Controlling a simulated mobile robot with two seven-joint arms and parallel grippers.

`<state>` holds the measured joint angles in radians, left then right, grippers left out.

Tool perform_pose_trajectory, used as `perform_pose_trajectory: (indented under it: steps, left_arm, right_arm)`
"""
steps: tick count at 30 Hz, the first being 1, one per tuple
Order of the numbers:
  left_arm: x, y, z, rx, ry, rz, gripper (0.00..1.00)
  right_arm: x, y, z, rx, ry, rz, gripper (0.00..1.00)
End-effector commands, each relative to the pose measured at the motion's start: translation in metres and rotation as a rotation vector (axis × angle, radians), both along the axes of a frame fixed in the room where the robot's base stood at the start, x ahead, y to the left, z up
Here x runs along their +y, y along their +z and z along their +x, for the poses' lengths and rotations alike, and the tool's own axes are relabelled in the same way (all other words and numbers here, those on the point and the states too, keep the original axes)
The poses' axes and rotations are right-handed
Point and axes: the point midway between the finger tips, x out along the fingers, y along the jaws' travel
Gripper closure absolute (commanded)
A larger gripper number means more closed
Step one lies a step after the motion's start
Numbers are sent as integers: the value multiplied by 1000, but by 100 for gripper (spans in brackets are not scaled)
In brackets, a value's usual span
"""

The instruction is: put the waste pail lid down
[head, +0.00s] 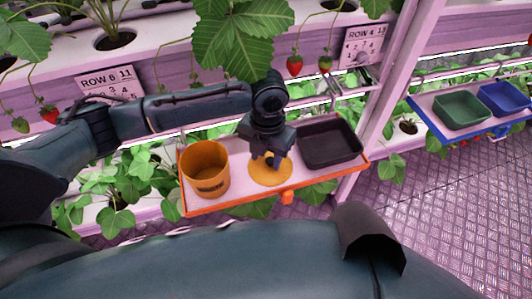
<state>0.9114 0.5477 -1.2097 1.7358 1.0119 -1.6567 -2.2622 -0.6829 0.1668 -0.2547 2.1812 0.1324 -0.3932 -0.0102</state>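The orange waste pail lid (256,174) is a flat disc, level on or just above the pale orange-edged shelf (233,203), right of the pail. The orange waste pail (206,172) stands upright on the left of the shelf with its top open. My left gripper (272,162) points down over the middle of the lid, its fingertips at the lid's centre. The gripper hides the lid's middle and any knob there, so I cannot see whether the fingers are shut on it. My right gripper is not in view.
A black tray (330,146) sits on the shelf just right of the lid. A second blue-edged shelf at the far right holds a green tray (461,110) and a blue tray (503,97). Strawberry plants and a large leaf (240,40) hang close above my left arm.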

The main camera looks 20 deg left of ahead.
Motion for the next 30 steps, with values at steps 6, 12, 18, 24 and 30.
perform_pose_trajectory:
  steps: [6, 12, 18, 24, 30]
  left_arm:
    - [0, 1, 0, 0, 0, 0, 59]
    - [-1, 23, 1, -4, 0, -2, 59]
    - [-2, 67, 1, -5, 0, -2, 59]
    - [-3, 104, 1, -4, 0, -2, 59]
    - [-3, 122, 0, -1, 0, -1, 59]
  right_arm:
    - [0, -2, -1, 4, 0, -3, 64]
    - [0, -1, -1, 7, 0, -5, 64]
    - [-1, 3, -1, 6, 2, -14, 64]
    - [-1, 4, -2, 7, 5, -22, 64]
    - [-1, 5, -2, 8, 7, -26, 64]
